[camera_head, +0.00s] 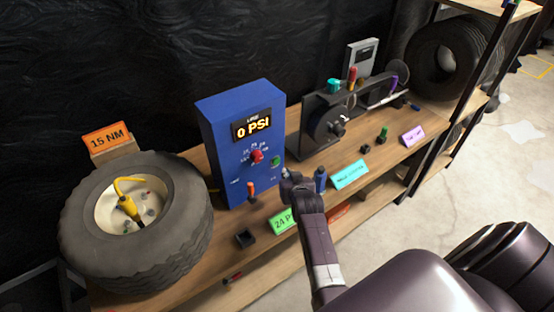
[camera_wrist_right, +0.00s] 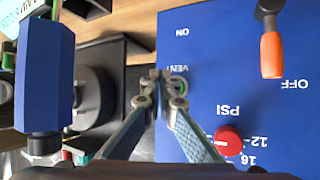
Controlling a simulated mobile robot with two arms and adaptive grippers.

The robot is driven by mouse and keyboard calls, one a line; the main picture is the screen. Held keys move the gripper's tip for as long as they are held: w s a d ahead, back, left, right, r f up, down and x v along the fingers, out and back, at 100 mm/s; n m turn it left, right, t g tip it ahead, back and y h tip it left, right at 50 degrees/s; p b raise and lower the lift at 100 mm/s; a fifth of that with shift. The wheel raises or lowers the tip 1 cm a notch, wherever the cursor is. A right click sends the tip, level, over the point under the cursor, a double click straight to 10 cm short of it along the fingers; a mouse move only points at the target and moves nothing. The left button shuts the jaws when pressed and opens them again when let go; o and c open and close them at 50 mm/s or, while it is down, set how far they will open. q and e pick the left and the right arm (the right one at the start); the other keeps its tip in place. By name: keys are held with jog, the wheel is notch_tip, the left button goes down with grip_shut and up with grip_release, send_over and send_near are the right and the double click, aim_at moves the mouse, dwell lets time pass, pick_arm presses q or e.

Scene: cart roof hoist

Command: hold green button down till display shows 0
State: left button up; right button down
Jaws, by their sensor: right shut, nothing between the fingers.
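The blue box (camera_head: 235,150) stands on the wooden bench, and its display (camera_head: 251,125) reads "0 PSI". The green button (camera_head: 275,161) is on the box's front, right of the red knob (camera_head: 256,156). My right gripper (camera_head: 287,180) is shut and empty, close to the front of the box near the button. In the right wrist view my shut fingertips (camera_wrist_right: 161,76) are over the "VENT" label, and they mostly hide the button there. I cannot tell whether they touch it. The red knob also shows there (camera_wrist_right: 228,141). My left gripper is not in view.
A tire (camera_head: 180,215) lies left of the box, by an orange "15 NM" sign (camera_head: 106,138). An orange-handled lever (camera_head: 251,190) is on the box's front. A blue cylinder (camera_head: 320,180) and a cyan card (camera_head: 350,174) are right of my gripper. A dark machine (camera_head: 320,125) stands behind.

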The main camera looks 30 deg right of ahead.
jog(key=s+p, duration=0.1)
jog(key=s, duration=0.1)
jog(key=shift+s+d, duration=0.1)
jog(key=shift+s, duration=0.3)
